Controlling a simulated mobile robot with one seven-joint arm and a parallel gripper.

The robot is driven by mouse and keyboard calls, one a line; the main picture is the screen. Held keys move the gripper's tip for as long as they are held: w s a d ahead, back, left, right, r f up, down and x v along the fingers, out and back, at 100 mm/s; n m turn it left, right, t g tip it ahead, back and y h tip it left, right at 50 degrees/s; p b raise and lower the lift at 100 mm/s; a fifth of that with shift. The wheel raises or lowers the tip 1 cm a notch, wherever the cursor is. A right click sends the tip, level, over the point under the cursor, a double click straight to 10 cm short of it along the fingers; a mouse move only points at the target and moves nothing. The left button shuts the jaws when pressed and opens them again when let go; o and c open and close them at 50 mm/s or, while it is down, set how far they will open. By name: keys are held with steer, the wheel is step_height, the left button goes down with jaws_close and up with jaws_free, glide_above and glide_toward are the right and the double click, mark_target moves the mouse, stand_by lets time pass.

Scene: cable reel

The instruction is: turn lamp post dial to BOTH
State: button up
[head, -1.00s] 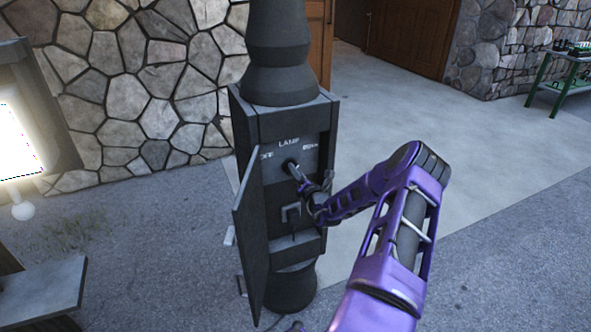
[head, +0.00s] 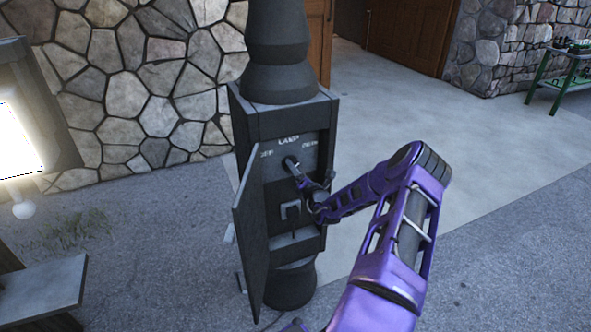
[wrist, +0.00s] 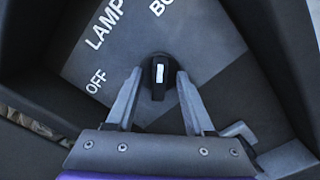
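The dark lamp post (head: 290,30) has an open box with a panel marked LAMP, with OFF on the left and a second label on the right. The black dial (head: 291,163) sits below the word LAMP. In the wrist view the dial (wrist: 160,90) has a white mark pointing up the picture, roughly toward a cut-off label starting "BO" (wrist: 163,6). OFF (wrist: 95,81) is to the left. My gripper (wrist: 159,74) has one finger on each side of the dial. The fingers are apart, with a gap at the left; I cannot tell whether the right one touches.
The box door (head: 248,235) hangs open to the left of the panel. A square fitting (head: 290,211) sits below the dial, close to my gripper. A lit lamp (head: 18,140) and a bench (head: 40,288) are at the left.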

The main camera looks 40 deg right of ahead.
steer(key=v, duration=1.7)
steer(key=shift+s+p, duration=0.25)
steer(key=shift+p, duration=0.05)
